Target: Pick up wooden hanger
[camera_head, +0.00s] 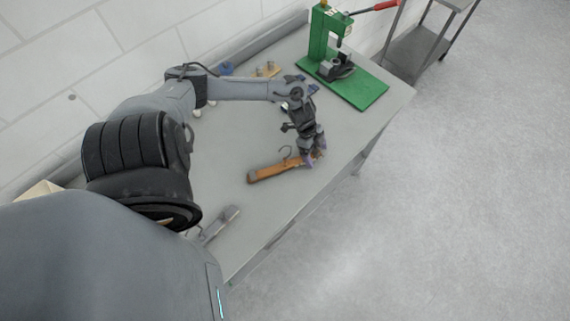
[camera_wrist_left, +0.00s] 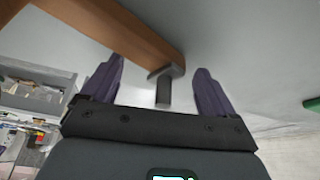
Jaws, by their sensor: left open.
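The wooden hanger (camera_head: 272,172) lies on the grey table near its front edge, an orange-brown bar with a thin dark hook (camera_head: 285,151) at its upper side. My left gripper (camera_head: 315,160) is at the right end of the hanger, pointing down. In the left wrist view, the hanger's brown bar (camera_wrist_left: 130,30) runs diagonally ahead of the fingers, and my left gripper (camera_wrist_left: 160,66) is open. A grey T-shaped piece (camera_wrist_left: 163,88) shows between the fingers; I cannot tell what it is. The hanger's right end is partly hidden by the gripper in the head view. My right gripper is not in view.
A green press (camera_head: 345,85) with a red-handled lever stands at the table's far right. Small tan and blue items (camera_head: 266,69) lie at the back by the wall. A grey flat item (camera_head: 220,224) lies near the front edge. The middle of the table (camera_head: 230,140) is clear.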

